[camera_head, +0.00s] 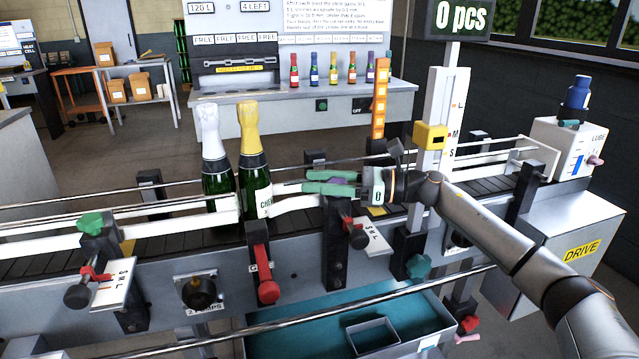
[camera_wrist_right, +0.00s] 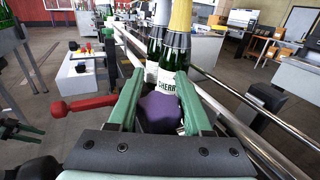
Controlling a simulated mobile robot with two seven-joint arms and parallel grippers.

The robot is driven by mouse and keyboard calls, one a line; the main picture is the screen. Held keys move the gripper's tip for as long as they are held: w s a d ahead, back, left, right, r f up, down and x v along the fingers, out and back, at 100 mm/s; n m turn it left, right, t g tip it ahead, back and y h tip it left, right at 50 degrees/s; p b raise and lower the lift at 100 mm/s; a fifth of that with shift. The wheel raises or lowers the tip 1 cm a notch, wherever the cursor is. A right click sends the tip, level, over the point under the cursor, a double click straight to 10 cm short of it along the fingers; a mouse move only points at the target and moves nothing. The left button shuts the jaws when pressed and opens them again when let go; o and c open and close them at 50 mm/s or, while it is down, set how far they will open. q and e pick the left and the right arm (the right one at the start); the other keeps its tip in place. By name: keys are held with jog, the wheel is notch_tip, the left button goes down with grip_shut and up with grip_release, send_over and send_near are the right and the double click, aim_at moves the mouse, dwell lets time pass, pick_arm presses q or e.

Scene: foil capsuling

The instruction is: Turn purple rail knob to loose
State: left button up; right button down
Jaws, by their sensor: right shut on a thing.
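The purple rail knob (camera_wrist_right: 160,112) sits between the green fingers of my right gripper (camera_wrist_right: 162,108) in the right wrist view. The gripper is shut on it, with a finger on each side. In the head view my right gripper (camera_head: 330,183) reaches in from the right over the rail. Only a little of the purple knob (camera_head: 339,181) shows there between the fingers. Below it is a black clamp with a red pointer (camera_head: 347,222) and a white plate marked S, M, L (camera_head: 371,236). The pointer's exact setting is hard to read.
Two bottles, one white-topped (camera_head: 217,160) and one gold-topped (camera_head: 254,165), stand on the conveyor left of the gripper. A green knob (camera_head: 90,223) tops the left clamp. A red-handled lever (camera_head: 266,275) stands in front. Metal rails run along the conveyor.

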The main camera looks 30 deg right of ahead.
pick_arm(q)
jog(key=shift+s+f, duration=0.2)
pick_arm(e)
jog(key=shift+c, duration=1.6)
grip_release()
pick_arm(q)
jog(key=f+b, duration=0.1)
jog(key=b, duration=0.1)
jog(key=w+d+f+b, duration=0.1)
jog(key=b, duration=0.1)
jog(key=shift+d, duration=0.1)
pick_arm(e)
jog(key=v, duration=1.2)
jog(key=shift+d, duration=0.25)
jog(key=shift+s+r, duration=0.1)
